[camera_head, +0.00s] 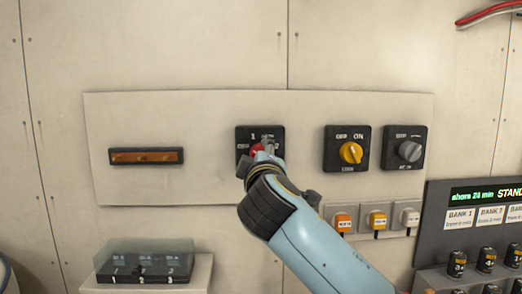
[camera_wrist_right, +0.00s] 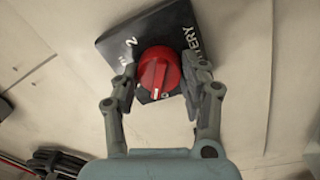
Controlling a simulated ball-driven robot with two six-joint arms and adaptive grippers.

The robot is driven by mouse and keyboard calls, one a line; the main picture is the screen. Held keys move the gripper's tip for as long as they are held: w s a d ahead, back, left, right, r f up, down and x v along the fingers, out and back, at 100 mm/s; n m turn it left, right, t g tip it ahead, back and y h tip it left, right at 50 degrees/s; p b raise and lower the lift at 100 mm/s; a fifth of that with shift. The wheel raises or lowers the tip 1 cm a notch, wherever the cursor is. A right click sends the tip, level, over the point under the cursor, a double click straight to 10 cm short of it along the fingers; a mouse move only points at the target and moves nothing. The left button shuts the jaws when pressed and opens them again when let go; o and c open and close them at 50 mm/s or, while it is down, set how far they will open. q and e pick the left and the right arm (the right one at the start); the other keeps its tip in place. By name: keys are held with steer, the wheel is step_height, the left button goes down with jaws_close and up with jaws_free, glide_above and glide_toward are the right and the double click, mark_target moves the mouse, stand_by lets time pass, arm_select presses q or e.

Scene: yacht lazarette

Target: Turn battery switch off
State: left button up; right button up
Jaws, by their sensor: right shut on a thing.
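The battery switch is a black square plate (camera_head: 244,133) on the wall panel with a round red knob (camera_head: 257,149). In the wrist view the red knob (camera_wrist_right: 158,70) has a raised bar with a white mark at its lower end. The plate (camera_wrist_right: 113,45) shows a "2" and part of the word "BATTERY". My right gripper (camera_head: 263,157) covers the lower right of the switch in the head view. In the wrist view its fingers (camera_wrist_right: 164,76) are shut on the red knob, one on each side. My left gripper is not in view.
To the right are a yellow-knob switch (camera_head: 351,153) and a grey-knob switch (camera_head: 410,151). Below them are several small coloured plugs (camera_head: 377,221). An amber bar display (camera_head: 146,156) is at left. A clear-covered box (camera_head: 145,262) and a battery display panel (camera_head: 481,195) stand lower.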

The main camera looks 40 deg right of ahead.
steer(key=shift+n+p, duration=0.4)
steer(key=shift+n, duration=0.9)
steer(key=shift+f, duration=0.1)
steer(key=o, duration=1.2)
steer(key=v, duration=0.7)
steer(key=shift+s+a, duration=0.1)
steer(key=shift+s, duration=0.15)
